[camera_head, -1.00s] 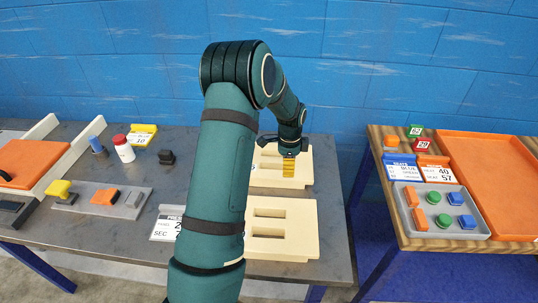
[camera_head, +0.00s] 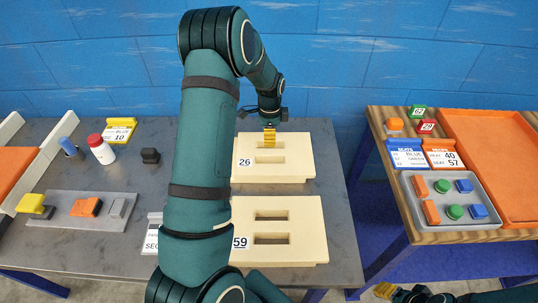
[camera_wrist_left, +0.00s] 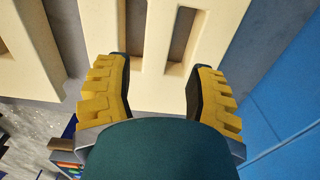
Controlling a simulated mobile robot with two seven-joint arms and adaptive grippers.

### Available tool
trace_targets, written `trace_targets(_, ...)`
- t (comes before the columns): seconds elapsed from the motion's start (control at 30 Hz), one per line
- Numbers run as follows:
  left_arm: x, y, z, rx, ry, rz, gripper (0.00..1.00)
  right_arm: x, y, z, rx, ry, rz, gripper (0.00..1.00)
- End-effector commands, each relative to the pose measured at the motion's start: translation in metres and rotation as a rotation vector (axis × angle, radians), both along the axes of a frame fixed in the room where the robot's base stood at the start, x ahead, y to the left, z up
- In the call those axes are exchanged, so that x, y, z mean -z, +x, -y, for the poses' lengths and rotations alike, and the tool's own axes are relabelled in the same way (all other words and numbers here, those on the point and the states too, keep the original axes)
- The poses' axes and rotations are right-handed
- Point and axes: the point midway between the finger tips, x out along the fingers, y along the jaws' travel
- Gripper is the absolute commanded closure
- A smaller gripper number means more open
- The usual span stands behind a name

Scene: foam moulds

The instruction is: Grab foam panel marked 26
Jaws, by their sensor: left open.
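The cream foam panel marked 26 (camera_head: 297,172) lies flat on the dark table, with two slots and a bar between them. My left gripper (camera_head: 269,137) is open over its back part, its yellow fingers pointing down near the back slot. In the left wrist view, the spread fingers (camera_wrist_left: 160,85) hang over the panel (camera_wrist_left: 160,95), with nothing visible between them; contact cannot be told. My right gripper (camera_head: 384,290) shows only partly at the bottom edge, away from the panel, its opening unclear.
A similar panel marked 59 (camera_head: 310,225) lies in front of panel 26. A wooden table (camera_head: 395,165) stands right, across a gap.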

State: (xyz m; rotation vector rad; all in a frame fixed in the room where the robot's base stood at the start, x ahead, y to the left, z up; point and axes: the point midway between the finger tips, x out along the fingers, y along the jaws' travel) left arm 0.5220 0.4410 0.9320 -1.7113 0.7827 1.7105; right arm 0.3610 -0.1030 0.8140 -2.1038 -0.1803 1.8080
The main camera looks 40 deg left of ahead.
Motion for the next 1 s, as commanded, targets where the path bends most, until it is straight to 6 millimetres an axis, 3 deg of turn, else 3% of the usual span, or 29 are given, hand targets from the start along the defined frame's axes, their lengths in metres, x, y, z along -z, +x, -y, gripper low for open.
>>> trace_targets(0.1,0.027,-0.001,0.001,0.000,-0.001,-0.004,0.45,0.003,-0.001,0.000,-0.001,0.000,-0.003,0.53)
trace_targets(0.23,0.047,-0.001,0.000,-0.002,-0.001,-0.003,0.45,0.005,-0.002,0.000,-0.002,0.000,-0.003,0.53)
trace_targets(0.53,0.069,-0.001,0.001,-0.001,-0.001,-0.003,0.45,0.007,-0.002,-0.001,-0.004,0.001,-0.005,0.53)
trace_targets(0.8,0.106,-0.002,0.004,-0.001,-0.002,-0.004,0.45,0.010,-0.003,-0.001,-0.006,0.002,-0.007,0.53)
trace_targets(1.0,0.113,-0.002,0.003,-0.001,0.000,0.000,0.45,0.010,-0.004,-0.001,-0.006,0.002,-0.008,0.53)
